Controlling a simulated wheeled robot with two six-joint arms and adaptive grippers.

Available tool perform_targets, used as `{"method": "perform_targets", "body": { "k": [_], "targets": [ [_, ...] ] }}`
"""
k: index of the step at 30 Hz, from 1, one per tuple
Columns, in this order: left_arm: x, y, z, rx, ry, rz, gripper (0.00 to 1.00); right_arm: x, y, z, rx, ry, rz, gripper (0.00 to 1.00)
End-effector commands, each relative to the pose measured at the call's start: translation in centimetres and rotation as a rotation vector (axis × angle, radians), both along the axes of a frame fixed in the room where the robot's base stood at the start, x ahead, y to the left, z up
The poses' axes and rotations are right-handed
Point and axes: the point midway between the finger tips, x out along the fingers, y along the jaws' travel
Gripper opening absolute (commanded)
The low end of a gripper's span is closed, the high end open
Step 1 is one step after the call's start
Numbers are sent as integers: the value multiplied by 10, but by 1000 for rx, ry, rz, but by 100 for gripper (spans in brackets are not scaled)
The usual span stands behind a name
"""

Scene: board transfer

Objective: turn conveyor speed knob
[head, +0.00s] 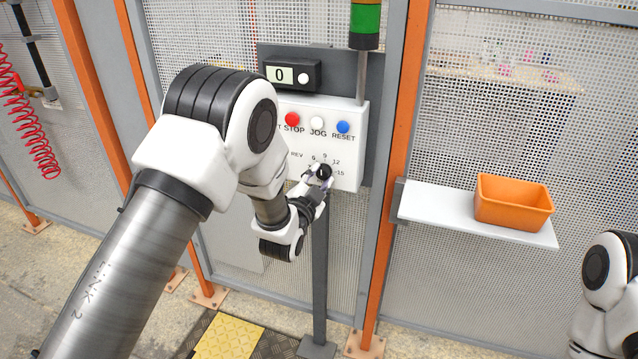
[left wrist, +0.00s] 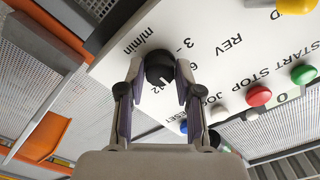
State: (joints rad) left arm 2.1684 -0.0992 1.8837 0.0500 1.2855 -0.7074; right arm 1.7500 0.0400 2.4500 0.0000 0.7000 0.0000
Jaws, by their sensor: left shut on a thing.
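The black speed knob (head: 324,171) is at the lower right of the white control panel (head: 349,116), with numbers printed around it. In the left wrist view the knob (left wrist: 160,66) has a white pointer mark on its lower right side. My left gripper (head: 317,177) is at the knob. In the left wrist view its fingers (left wrist: 160,76) are on either side of the knob, shut on it. The fingers partly hide the dial numbers. The display (head: 280,75) above the panel reads 0. My right gripper is out of view; only part of my right arm shows.
Red, white and blue buttons (head: 343,127) sit above the knob; green and yellow ones (left wrist: 297,5) show in the left wrist view. A white shelf (head: 425,208) with an orange bin (head: 512,203) is to the right. Mesh fencing stands behind.

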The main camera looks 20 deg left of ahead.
Motion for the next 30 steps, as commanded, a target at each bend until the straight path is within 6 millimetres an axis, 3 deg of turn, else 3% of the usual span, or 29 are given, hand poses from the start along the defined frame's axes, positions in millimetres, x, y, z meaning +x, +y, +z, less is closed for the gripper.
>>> {"method": "perform_targets", "body": {
  "k": [16,17,19,30],
  "targets": [
    [1,0,2,37,-6,-1,0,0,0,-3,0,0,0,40],
    [1,0,2,37,-6,-1,38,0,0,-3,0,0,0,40],
    [1,0,2,37,-5,0,60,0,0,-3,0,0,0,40],
    [-4,0,1,36,-2,-1,60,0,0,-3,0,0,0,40]
  ]
}}
